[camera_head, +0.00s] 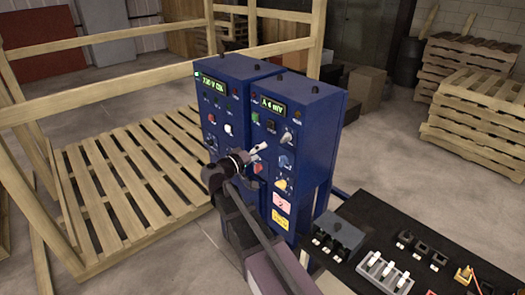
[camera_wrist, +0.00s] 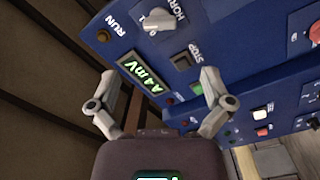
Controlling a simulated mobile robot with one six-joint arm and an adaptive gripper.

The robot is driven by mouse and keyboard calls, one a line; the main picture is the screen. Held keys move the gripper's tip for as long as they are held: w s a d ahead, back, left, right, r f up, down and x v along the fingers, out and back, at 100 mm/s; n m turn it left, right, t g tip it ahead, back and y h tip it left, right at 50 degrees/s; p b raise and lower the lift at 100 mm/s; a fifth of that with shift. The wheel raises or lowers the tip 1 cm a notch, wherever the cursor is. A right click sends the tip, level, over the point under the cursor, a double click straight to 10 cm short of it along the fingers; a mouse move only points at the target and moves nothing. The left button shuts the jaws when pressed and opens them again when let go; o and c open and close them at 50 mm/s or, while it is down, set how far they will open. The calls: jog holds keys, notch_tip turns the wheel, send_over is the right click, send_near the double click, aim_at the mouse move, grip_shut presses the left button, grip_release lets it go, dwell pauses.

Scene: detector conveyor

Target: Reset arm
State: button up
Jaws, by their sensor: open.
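My gripper (camera_wrist: 158,95) is open and empty in the wrist view, its two grey fingers spread apart. I cannot tell whether the fingers touch the panel.
A second blue cabinet (camera_head: 215,130) stands beside the first. A black table (camera_head: 445,255) with switches and a grey box (camera_head: 337,238) is at the lower right. A wooden pallet frame (camera_head: 135,180) is at left, and stacked pallets (camera_head: 465,100) stand at right. Open floor (camera_head: 390,160) lies between.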

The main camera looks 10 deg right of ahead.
jog(key=s+d+f+m+g+y, duration=0.1)
jog(key=s+d+f+g+y, duration=0.55)
jog(key=s+d+f, duration=0.55)
jog(key=s+a+f+g+y+b, duration=0.1)
jog(key=s+f+g+y, duration=0.3)
jog(key=s+f+y, duration=0.4)
jog(key=shift+s+a, duration=0.55)
jog(key=shift+s, duration=0.45)
jog(key=shift+c, duration=0.2)
dwell(0.7)
